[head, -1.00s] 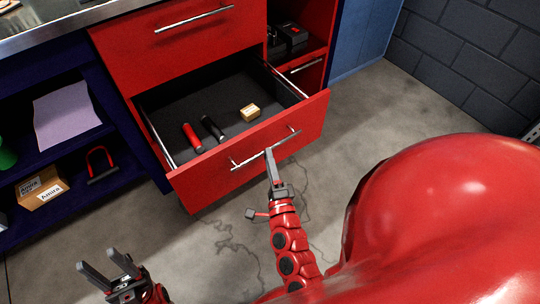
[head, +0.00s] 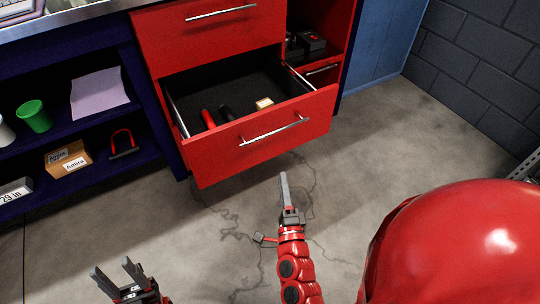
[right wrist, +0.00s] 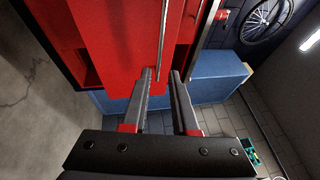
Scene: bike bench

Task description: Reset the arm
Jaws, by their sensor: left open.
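The lower red drawer (head: 222,158) is pulled out of the cabinet, and its silver handle (head: 273,130) is bare. My right gripper (head: 283,177) is in front of the drawer, apart from the handle. In the right wrist view its two fingers (right wrist: 162,76) are parted with nothing between them, and the drawer handle (right wrist: 163,40) shows beyond the tips. My left gripper (head: 112,268) is low at the left over the floor, open and empty.
The drawer holds a red grip (head: 208,119), a black grip (head: 226,113) and a small box (head: 264,104). Left shelves hold a green cup (head: 34,116), paper (head: 98,93) and a cardboard box (head: 68,159). Bare floor (head: 370,140) lies right of the drawer.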

